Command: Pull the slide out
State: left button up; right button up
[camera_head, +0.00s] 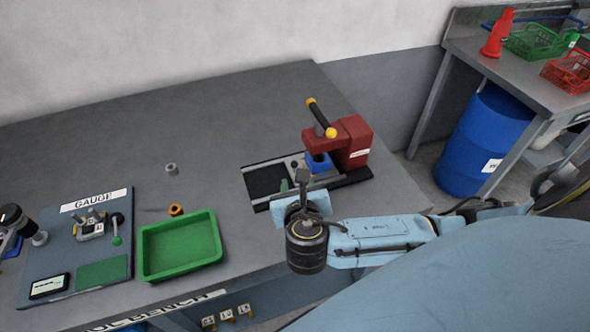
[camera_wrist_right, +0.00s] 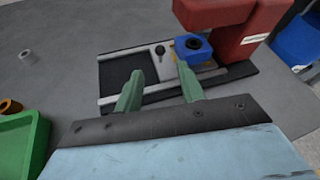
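The slide (camera_wrist_right: 143,67) is a light plate with a black knob, lying between the rails of a dark base under the red press (camera_head: 354,143). A blue block with a round hole (camera_wrist_right: 193,49) sits at the slide's press end, below the press head; it also shows in the head view (camera_head: 318,163). My right gripper (camera_wrist_right: 160,88) has two green fingers standing apart with nothing between them. It is above the near rail, on the near side of the slide, and appears apart from the knob. In the head view the wrist partly hides the fingers (camera_head: 292,184). My left gripper is not seen.
A green tray (camera_head: 181,272) stands at the bench front, with a copper-coloured ring (camera_head: 176,210) and a grey ring (camera_head: 171,169) behind it. The gauge board (camera_head: 60,262) is at left. A dark device (camera_head: 11,217) shows at the left edge.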

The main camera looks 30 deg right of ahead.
aim_at(295, 166)
jog(key=b+x, duration=0.1)
jog(key=x, duration=0.7)
jog(key=shift+s, duration=0.1)
jog(key=shift+c, duration=0.2)
grip_shut()
